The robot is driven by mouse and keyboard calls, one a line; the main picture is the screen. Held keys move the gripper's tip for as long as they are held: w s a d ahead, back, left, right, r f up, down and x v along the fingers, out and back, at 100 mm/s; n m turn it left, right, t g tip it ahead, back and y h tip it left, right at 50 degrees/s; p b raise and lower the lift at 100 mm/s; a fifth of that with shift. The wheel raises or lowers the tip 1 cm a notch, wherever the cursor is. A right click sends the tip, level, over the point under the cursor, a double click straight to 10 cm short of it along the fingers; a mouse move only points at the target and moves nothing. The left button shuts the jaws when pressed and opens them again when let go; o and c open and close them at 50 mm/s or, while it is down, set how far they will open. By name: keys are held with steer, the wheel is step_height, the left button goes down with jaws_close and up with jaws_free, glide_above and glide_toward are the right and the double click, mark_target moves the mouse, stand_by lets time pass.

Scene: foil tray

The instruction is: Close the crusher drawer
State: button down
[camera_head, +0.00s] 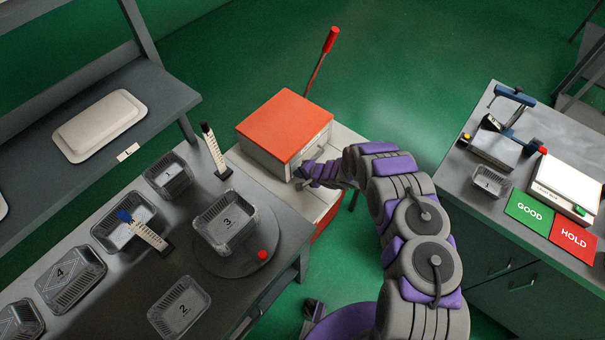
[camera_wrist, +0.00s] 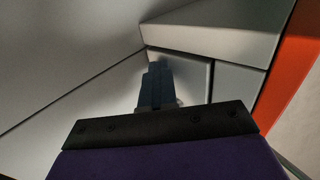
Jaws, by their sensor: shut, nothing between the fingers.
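The crusher (camera_head: 285,122) is a grey box with an orange top and a red-handled lever (camera_head: 322,60) at its back. It stands on a pale stand in the middle of the head view. My gripper (camera_head: 301,174) is at the crusher's front face, low down. In the wrist view my gripper's dark fingers (camera_wrist: 156,88) are together with nothing between them. They point at grey metal panels (camera_wrist: 222,35), close to a corner with seams. My gripper and arm hide part of the crusher's front, so I cannot tell how far its drawer stands open or whether the fingers touch it.
The left bench holds several numbered foil trays (camera_head: 225,222), a round plate (camera_head: 238,255) and upright white strips (camera_head: 214,150). A shelf (camera_head: 165,92) stands behind it.

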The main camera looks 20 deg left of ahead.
steer(key=shift+a+r, duration=0.15)
steer(key=shift+a, duration=0.25)
steer(key=shift+w+d, duration=0.2)
steer(key=shift+d, duration=0.15)
steer(key=shift+a+r, duration=0.2)
steer(key=shift+a, duration=0.05)
steer(key=d, duration=0.1)
steer(key=s+d+p, duration=0.1)
steer(key=d, duration=0.2)
steer(key=shift+s+f, duration=0.2)
steer(key=shift+s, duration=0.1)
steer(key=p+v, duration=0.1)
steer(key=v, duration=0.8)
steer(key=shift+d, duration=0.4)
steer(key=shift+s, duration=0.1)
